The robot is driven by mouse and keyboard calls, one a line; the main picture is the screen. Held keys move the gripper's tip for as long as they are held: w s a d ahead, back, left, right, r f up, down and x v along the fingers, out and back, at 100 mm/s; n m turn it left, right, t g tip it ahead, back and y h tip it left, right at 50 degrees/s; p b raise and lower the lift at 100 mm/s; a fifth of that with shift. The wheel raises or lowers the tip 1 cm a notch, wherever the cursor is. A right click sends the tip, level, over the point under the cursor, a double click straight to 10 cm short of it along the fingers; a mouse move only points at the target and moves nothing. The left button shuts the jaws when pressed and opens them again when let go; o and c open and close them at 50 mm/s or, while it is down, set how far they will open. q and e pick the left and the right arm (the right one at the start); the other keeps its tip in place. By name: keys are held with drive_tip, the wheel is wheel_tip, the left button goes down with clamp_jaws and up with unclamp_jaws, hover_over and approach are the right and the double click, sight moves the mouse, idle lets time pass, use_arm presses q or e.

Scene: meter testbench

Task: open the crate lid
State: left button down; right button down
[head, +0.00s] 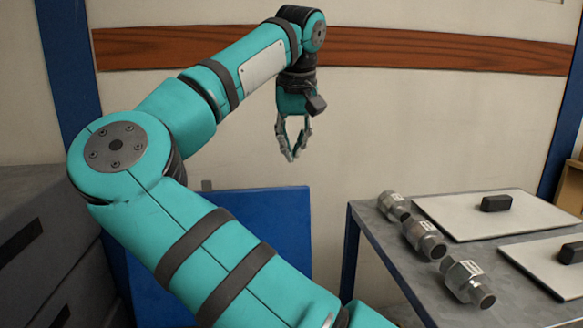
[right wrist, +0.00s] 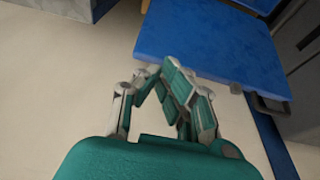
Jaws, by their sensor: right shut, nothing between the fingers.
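My right gripper (head: 290,156) hangs fingers-down in the air, shut and empty. Its fingers also show in the right wrist view (right wrist: 165,85). A flat blue panel (head: 285,225), which looks like the crate lid, is below the gripper and partly hidden behind my arm. The panel shows in the right wrist view (right wrist: 205,45), beyond the fingertips and apart from them. A small dark handle (right wrist: 268,103) sits at its right edge. The crate body is mostly hidden, and I cannot tell whether the lid is raised. My left gripper is not in view.
A grey metal table (head: 367,218) at the right holds several things: three metal fittings (head: 425,240) and white boards (head: 490,214) with black blocks (head: 496,203). Grey cases (head: 40,240) stand at the left. A wall with a wooden strip (head: 430,54) is behind.

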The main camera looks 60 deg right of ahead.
drive_tip(key=shift+v, duration=1)
